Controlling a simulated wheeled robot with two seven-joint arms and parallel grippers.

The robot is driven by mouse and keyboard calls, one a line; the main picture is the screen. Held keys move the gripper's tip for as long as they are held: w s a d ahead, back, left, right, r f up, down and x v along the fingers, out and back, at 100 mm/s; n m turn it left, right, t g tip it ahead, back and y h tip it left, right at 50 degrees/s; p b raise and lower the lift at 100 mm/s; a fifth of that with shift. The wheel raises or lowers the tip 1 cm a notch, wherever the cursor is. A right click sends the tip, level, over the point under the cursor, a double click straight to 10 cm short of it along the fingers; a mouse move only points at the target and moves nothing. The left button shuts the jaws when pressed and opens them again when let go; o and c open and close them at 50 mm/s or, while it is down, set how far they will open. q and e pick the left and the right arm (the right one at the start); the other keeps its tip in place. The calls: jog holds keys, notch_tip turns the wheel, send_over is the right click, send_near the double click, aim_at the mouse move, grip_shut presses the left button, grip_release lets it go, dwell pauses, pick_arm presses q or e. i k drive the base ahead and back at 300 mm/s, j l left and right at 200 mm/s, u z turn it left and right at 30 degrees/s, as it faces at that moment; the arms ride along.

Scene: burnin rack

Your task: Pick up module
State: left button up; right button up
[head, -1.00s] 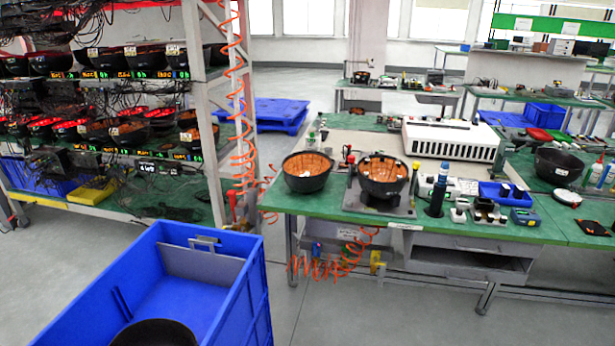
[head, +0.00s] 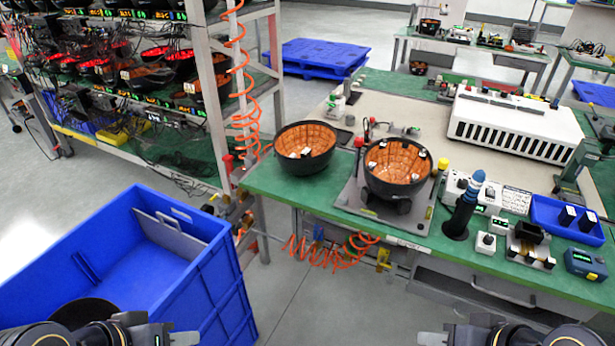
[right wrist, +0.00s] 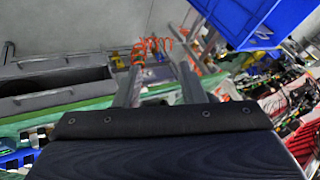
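Two round black modules with orange, ribbed insides are on the green workbench (head: 275,192). One module (head: 304,148) sits on the bench's left end. The other module (head: 397,167) sits to its right in a grey fixture (head: 357,196). My left gripper (head: 185,338) shows at the bottom left edge, in front of the blue bin; its finger gap is not clear. My right gripper (head: 432,338) shows at the bottom edge in front of the bench. In the right wrist view its two fingers (right wrist: 160,68) stand apart with nothing between them. Both grippers are well short of the modules.
A blue bin (head: 205,290) stands at the left with a dark round thing (head: 85,312) inside. A rack (head: 215,110) with several lit modules is behind it. A white device (head: 515,122), blue tray (head: 567,220) and dark blue-topped tool (head: 464,205) crowd the bench's right. Orange coiled hoses hang nearby.

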aim_at(306, 152)
jog(key=i+l+u, duration=0.15)
jog(key=i, duration=0.3)
jog(key=i+l+u, duration=0.15)
jog(key=u, duration=0.25)
jog(key=i+l+u, duration=0.25)
jog(key=u, duration=0.15)
jog(key=i+l+u, duration=0.1)
jog(key=l+u, duration=0.2)
jog(key=u, duration=0.15)
